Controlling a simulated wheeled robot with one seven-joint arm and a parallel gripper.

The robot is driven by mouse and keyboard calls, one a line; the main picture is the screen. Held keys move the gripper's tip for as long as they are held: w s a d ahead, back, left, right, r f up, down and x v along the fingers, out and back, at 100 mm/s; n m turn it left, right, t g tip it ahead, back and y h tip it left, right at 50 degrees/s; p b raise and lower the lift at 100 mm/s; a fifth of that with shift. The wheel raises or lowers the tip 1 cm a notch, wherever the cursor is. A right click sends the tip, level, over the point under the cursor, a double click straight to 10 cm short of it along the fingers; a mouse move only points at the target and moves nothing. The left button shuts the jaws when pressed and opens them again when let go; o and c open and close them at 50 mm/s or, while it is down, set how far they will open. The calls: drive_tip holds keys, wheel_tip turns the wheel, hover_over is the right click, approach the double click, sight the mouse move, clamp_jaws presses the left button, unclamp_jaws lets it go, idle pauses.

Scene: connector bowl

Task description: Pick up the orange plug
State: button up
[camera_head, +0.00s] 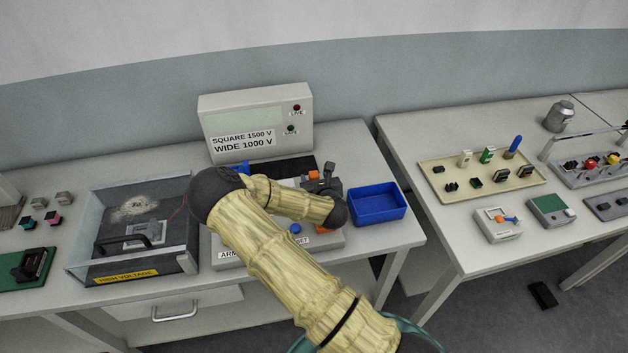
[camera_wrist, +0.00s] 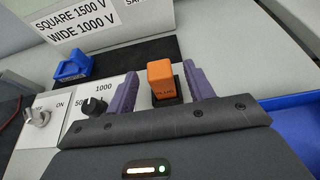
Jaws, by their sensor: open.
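The orange plug (camera_wrist: 160,76) is a blocky orange piece with a dark lower part, standing upright in the wrist view. It also shows in the head view (camera_head: 313,175), just beyond the end of my arm. My gripper (camera_wrist: 162,70) is open, with one purple finger to the left of the plug and one to the right. There is a gap on the left; the right finger is close to the plug, and I cannot tell whether it touches. The lower end of the plug is partly hidden by my gripper's body.
A blue plug (camera_wrist: 74,66) sits at the left by a panel with knobs. A blue bin (camera_head: 377,217) stands to the right of my gripper. A meter box (camera_head: 258,122) with voltage labels stands behind. A grey high-voltage tray (camera_head: 186,262) lies to the left.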

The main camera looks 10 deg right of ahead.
sight(313, 173)
drive_tip(key=p+x, duration=0.1)
drive_tip(key=x, duration=0.3)
drive_tip(key=shift+w+d+f, duration=0.1)
drive_tip(key=shift+w+f, duration=0.05)
drive_tip(key=shift+f, duration=0.05)
idle(0.3)
drive_tip(key=c, duration=1.1)
drive_tip(key=shift+r, duration=0.15)
wheel_tip(313, 173, up, 10)
drive_tip(key=shift+f+b, duration=0.1)
drive_tip(key=shift+b, duration=0.7)
